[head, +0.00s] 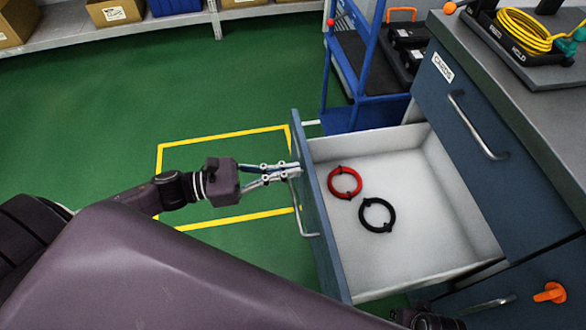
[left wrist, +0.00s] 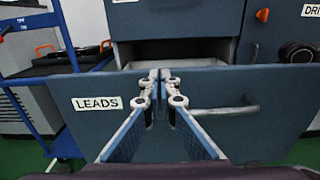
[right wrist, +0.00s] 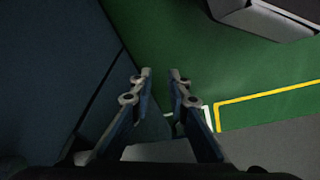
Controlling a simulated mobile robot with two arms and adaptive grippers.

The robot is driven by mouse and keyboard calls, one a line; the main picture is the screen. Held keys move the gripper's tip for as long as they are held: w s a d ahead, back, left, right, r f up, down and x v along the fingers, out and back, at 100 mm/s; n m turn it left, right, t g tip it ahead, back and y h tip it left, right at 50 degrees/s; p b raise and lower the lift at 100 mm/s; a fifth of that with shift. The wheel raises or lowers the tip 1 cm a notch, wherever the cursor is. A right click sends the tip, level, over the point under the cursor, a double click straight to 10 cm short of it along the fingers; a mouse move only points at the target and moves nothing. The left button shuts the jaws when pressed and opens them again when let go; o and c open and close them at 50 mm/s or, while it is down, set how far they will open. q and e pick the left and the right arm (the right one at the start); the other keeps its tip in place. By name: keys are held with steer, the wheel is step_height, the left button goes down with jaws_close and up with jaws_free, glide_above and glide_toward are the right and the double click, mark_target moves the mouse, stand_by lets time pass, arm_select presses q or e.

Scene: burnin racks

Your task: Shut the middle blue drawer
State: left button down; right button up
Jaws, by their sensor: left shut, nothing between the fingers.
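The middle blue drawer (head: 326,236) stands pulled far out, its white interior open to view. A red cable ring (head: 344,183) and a black cable ring (head: 377,215) lie flat inside. Its front also fills the left wrist view (left wrist: 215,90), with a "LEADS" label (left wrist: 97,104) and a bar handle (left wrist: 225,109). My left gripper (head: 293,170) is shut and empty, its tips at the drawer front, beside the handle; I cannot tell if they touch. My right gripper (right wrist: 160,73) is slightly open and empty, beside a dark blue surface and above the green floor.
The cabinet's upper drawer (head: 470,125) is closed, under a grey worktop (head: 500,75) with a yellow cable coil (head: 525,30). A blue cart (head: 350,60) stands beyond the open drawer. An orange knob (head: 549,292) is on the lower cabinet. Green floor (head: 110,120) lies free at left.

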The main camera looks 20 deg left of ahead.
arm_select(q)
steer(key=shift+w+d, duration=0.3)
steer(key=shift+d, duration=0.2)
arm_select(e)
steer(key=shift+r, duration=0.2)
